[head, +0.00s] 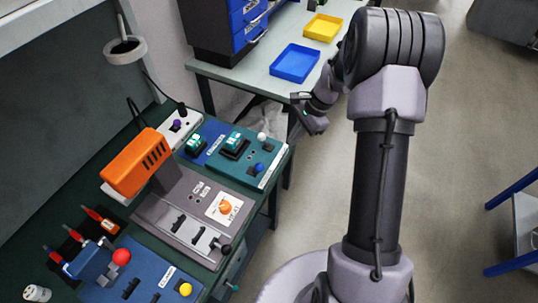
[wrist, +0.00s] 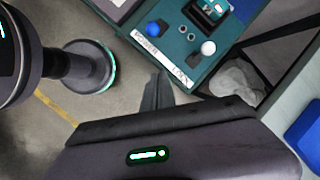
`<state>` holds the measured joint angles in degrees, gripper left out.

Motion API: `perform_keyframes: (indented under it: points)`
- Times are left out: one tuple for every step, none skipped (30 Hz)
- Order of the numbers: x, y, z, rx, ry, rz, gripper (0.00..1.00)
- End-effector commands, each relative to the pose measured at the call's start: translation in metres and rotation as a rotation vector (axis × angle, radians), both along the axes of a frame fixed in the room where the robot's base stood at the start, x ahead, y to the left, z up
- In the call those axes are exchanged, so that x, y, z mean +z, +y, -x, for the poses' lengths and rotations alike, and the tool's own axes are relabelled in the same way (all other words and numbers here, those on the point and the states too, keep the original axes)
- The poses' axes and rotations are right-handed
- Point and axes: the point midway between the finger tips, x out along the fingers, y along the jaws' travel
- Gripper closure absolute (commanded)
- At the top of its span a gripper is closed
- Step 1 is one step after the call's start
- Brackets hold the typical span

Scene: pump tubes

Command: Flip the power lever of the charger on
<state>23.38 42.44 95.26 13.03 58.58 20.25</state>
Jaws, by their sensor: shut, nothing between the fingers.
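The teal panel (head: 262,182) at the right end of the bench carries a dark socket with a teal block (head: 236,140) in it, a white ball knob (head: 262,136) and a blue ball knob (head: 258,167). It looks like the charger, but its label is too small to read surely. In the wrist view the white knob (wrist: 208,48) and blue knob (wrist: 153,29) also show.
Left along the bench are a grey heat station (head: 150,212) with an orange head (head: 135,165), and a blue panel (head: 130,265) with red and yellow knobs. A side table behind holds blue (head: 294,64) and yellow (head: 323,27) trays.

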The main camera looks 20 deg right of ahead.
Motion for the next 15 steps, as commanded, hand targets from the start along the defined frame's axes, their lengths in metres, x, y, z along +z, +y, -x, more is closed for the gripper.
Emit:
perform_keyframes:
  points:
    - [0.0,0.0,0.0,0.001,0.0,0.0,1.0]
    - [0.0,0.0,0.0,0.001,0.0,0.0,1.0]
    - [0.0,0.0,0.0,0.001,0.001,0.0,1.0]
    - [-0.002,0.001,0.0,0.002,0.0,0.0,1.0]
    - [-0.004,0.002,0.0,0.002,0.0,-0.001,1.0]
    - [-0.008,0.003,0.0,0.003,0.001,0.0,1.0]
    - [-0.012,0.005,0.0,0.004,0.001,0.0,1.0]
    - [-0.017,0.007,-0.001,0.004,0.002,0.0,1.0]
    - [-0.024,0.009,-0.001,0.004,0.002,0.0,1.0]
    - [-0.03,0.012,-0.002,0.004,0.002,0.0,1.0]
    - [-0.037,0.014,-0.002,0.004,0.002,0.0,1.0]
    - [-0.046,0.018,-0.003,0.004,0.003,-0.001,1.0]
    - [-0.052,0.02,-0.003,0.005,0.001,0.0,1.0]
    - [-0.058,0.023,-0.004,0.004,0.002,-0.001,1.0]
    - [-0.066,0.026,-0.005,0.005,0.002,0.0,1.0]
